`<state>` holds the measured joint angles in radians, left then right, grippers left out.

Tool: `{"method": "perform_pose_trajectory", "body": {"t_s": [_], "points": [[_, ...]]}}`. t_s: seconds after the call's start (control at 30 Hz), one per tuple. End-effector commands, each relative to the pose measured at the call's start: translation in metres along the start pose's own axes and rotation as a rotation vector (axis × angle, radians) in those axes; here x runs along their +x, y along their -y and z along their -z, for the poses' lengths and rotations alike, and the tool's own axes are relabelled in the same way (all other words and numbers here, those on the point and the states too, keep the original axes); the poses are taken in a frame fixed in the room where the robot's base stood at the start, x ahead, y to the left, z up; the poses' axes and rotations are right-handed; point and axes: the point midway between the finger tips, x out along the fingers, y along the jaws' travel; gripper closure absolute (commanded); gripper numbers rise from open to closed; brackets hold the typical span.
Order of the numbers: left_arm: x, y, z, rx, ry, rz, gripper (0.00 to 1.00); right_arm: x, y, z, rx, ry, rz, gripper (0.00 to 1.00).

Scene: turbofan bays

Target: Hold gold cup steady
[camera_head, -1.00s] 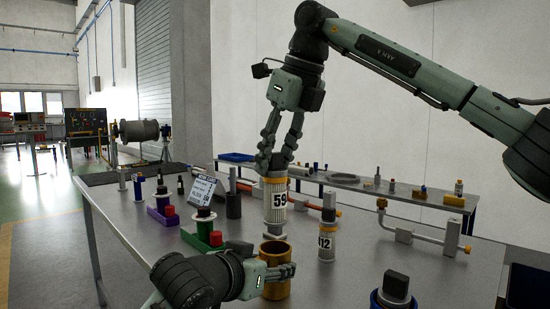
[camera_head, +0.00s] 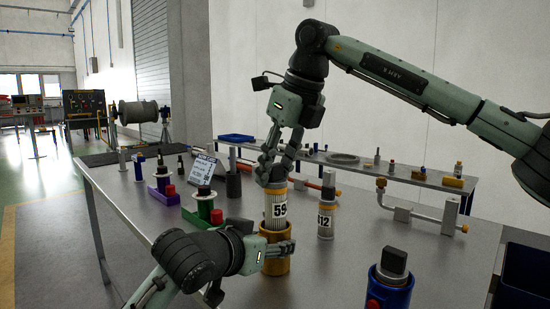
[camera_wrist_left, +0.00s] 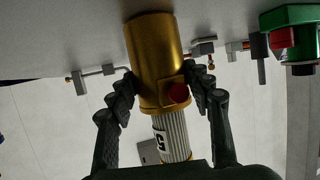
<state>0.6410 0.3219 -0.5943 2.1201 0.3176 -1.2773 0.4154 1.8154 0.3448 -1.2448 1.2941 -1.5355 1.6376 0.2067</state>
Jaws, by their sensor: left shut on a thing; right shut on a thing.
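The gold cup (camera_head: 277,265) stands upright on the grey table. My left gripper (camera_head: 278,251) is shut on it from the side. In the left wrist view the gold cup (camera_wrist_left: 155,50) appears upside down, with a finger on each side. The cylinder's lower end is inside the cup's mouth and hidden. The cylinder (camera_wrist_left: 173,142) also shows coming out of the cup in the left wrist view.
A second labelled cylinder (camera_head: 326,218) stands just right of the cup. A blue holder (camera_head: 390,285) stands at the front right. A green holder (camera_head: 203,216) and a purple holder (camera_head: 164,192) stand at the left. A pipe fitting (camera_head: 420,212) is at the right.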

Motion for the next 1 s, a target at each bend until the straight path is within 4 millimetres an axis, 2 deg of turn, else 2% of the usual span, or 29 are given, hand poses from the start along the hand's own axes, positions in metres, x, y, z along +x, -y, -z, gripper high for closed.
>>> {"method": "perform_pose_trajectory", "body": {"t_s": [0.7, 1.0], "points": [[0.0, 0.0, -0.001, 0.0, 0.001, 0.0, 0.87, 0.047, 0.0, 0.019, 0.0, 0.0, -0.001, 1.0], [0.0, 0.0, -0.001, 0.0, 0.001, 0.0, 0.87, 0.059, -0.001, 0.025, 0.0, 0.0, -0.001, 1.0]]}}
